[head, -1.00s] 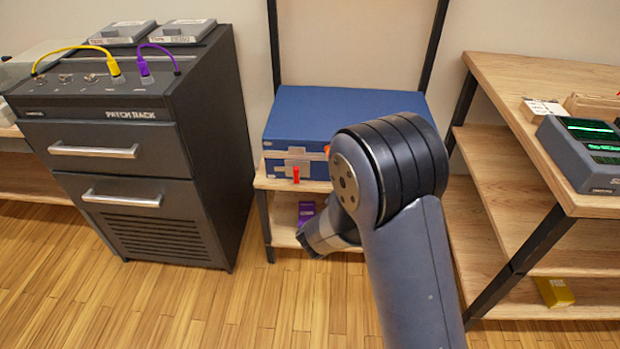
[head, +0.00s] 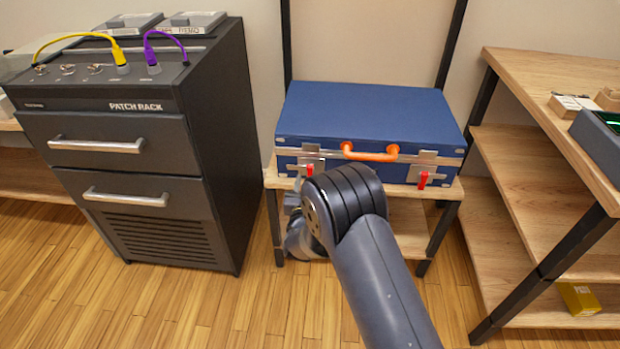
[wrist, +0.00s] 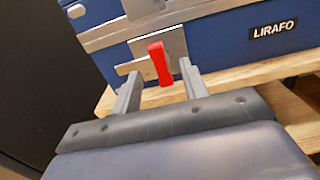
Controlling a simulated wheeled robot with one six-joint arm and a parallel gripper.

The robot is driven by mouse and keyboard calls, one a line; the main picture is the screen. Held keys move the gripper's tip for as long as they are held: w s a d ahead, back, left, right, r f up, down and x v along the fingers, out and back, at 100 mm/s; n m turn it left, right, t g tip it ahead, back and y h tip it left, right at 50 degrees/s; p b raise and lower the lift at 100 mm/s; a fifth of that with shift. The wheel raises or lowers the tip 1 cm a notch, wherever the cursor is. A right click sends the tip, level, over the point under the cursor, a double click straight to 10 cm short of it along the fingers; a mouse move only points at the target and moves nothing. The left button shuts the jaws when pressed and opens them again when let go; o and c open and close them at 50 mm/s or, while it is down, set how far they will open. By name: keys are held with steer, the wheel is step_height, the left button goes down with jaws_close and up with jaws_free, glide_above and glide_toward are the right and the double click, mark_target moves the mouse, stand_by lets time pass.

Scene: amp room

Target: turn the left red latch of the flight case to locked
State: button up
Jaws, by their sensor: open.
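The blue flight case (head: 375,112) lies shut on a small wooden stand, with an orange handle (head: 369,154) on its front. The left red latch (head: 309,169) shows just above my arm in the head view, on a metal plate. In the wrist view the red latch (wrist: 159,63) stands nearly upright, slightly tilted, in front of its plate. My gripper (wrist: 158,75) is open, with one finger on each side of the latch. I cannot tell whether either finger touches it. The right red latch (head: 422,180) hangs at the case's right front. My arm hides most of my gripper in the head view.
The dark patch rack (head: 150,200) stands close on the left. A wooden shelf unit (head: 540,160) stands on the right, with a yellow box (head: 578,298) low down. The wooden stand (head: 446,190) has a front edge below the case. Floor is clear in front.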

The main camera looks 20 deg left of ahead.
mark_target(310, 174)
steer(key=shift+x, duration=1.75)
steer(key=shift+c, duration=0.3)
jaws_close()
